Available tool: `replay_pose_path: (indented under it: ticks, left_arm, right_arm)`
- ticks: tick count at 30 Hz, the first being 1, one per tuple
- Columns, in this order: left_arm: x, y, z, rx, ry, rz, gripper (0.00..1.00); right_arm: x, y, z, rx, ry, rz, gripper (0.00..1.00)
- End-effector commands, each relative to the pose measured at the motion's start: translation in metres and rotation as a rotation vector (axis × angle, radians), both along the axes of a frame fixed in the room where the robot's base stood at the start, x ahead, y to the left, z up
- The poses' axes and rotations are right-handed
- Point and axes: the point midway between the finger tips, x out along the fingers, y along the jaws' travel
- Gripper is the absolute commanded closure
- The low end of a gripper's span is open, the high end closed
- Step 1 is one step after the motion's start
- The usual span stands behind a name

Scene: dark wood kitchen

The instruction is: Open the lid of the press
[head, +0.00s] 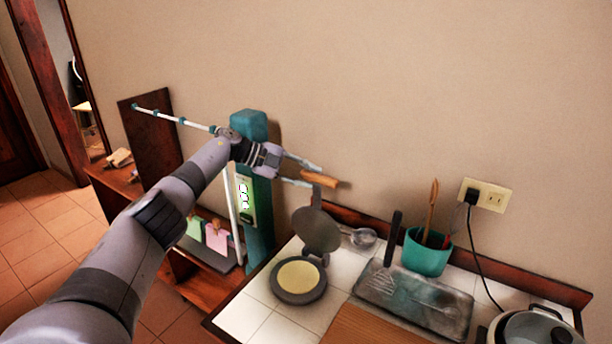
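The press (299,279) stands on the white tiled counter, with a round dark base holding a pale yellow disc. Its round grey lid (318,231) is raised, standing up from the back of the base. A wooden handle (326,180) is at the top of a dark arm above the lid. My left gripper (316,176) is up beside the handle, its two fingers spread apart with the handle's left end between or just behind the tips. I cannot tell whether they touch it. My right gripper is out of view.
A metal tray (415,303) with utensils, a teal cup (427,254) and a pot (535,328) stand to the right. A wooden board (368,329) lies in front. A teal post (257,215) stands left of the counter. The wall is close behind.

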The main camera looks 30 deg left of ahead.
Motion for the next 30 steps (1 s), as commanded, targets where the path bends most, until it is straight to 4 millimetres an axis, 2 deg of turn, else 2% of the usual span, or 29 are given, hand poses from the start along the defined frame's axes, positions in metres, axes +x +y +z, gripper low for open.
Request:
replay_pose_path:
  ticks: [6,17,23,30]
  left_arm:
    - [0.0,-0.003,0.002,-0.002,-0.003,-0.008,0.6]
    - [-0.001,0.0,0.002,-0.002,-0.001,-0.005,0.6]
    - [-0.016,0.023,0.015,-0.001,-0.003,-0.001,0.6]
    - [-0.043,0.062,0.039,-0.001,-0.006,0.002,0.6]
  right_arm:
    - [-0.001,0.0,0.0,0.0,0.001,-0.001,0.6]
    - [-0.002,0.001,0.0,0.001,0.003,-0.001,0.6]
    - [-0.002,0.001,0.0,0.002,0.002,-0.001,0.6]
    - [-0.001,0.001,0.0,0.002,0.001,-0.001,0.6]
